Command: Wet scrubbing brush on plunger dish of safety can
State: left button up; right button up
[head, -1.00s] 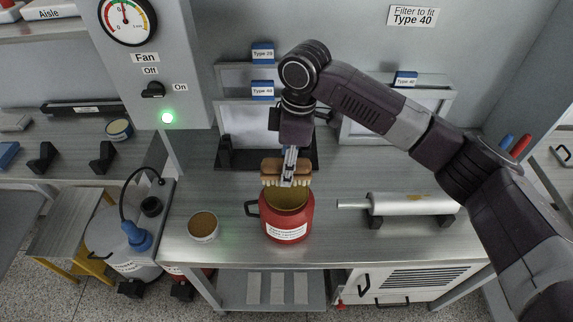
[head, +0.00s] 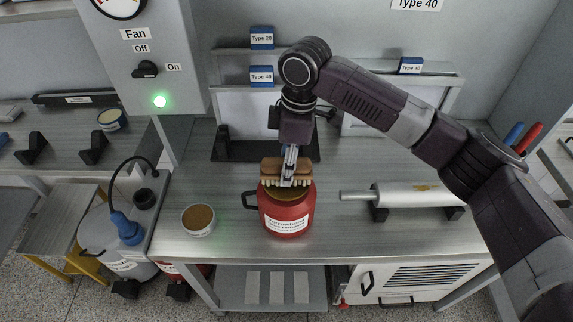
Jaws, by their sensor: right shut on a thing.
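The scrubbing brush (head: 271,168) has a brown wooden back and pale bristles pointing down. My right gripper (head: 289,178) is shut on it, reaching down from above. The red safety can (head: 287,217) stands upright on the bench with a white label and a dark handle at its left. The brush is over the can's top, with its bristles at the brass-coloured plunger dish (head: 288,195). I cannot tell whether the bristles press on the dish, as the brush and gripper hide its back part. My left gripper is not in view.
A round tin (head: 198,220) with a brown top stands left of the can on the metal bench (head: 240,247). A roller (head: 420,194) on dark supports lies to the right. A fan switch panel (head: 150,60) with a green light stands at the left.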

jog(key=shift+f, duration=1.15)
dwell(1.2)
dwell(0.6)
notch_tip(320, 180, up, 7)
jog(key=p, duration=0.8)
jog(key=shift+r, duration=0.15)
dwell(0.5)
